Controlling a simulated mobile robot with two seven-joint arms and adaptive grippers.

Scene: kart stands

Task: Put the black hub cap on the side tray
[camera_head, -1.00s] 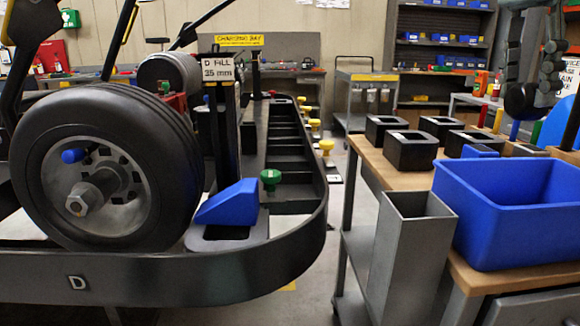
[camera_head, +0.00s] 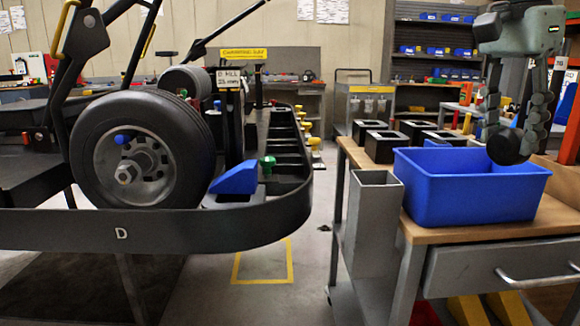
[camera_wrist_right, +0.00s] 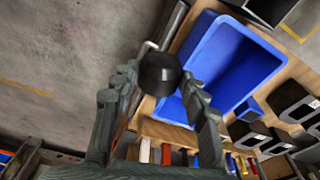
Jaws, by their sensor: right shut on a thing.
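The black hub cap (camera_head: 503,147) is a small dark round piece, held between the fingertips of my right gripper (camera_head: 514,130). The gripper points down and holds it above the blue bin on the workbench, at the right. In the right wrist view the hub cap (camera_wrist_right: 159,74) sits between the two grey fingers, in front of the blue bin. The black curved tray (camera_head: 225,225) marked D runs along the kart's side at the left, with a blue wedge (camera_head: 235,180) and a green knob (camera_head: 267,164) on it. My left gripper is not in view.
The blue bin (camera_head: 470,195) stands at the workbench's (camera_head: 480,234) front, beside a grey open box (camera_head: 375,208). Several black boxes (camera_head: 382,147) stand behind. The kart wheel (camera_head: 145,150) rises by the tray. Clear floor (camera_head: 300,215) lies between kart and bench.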

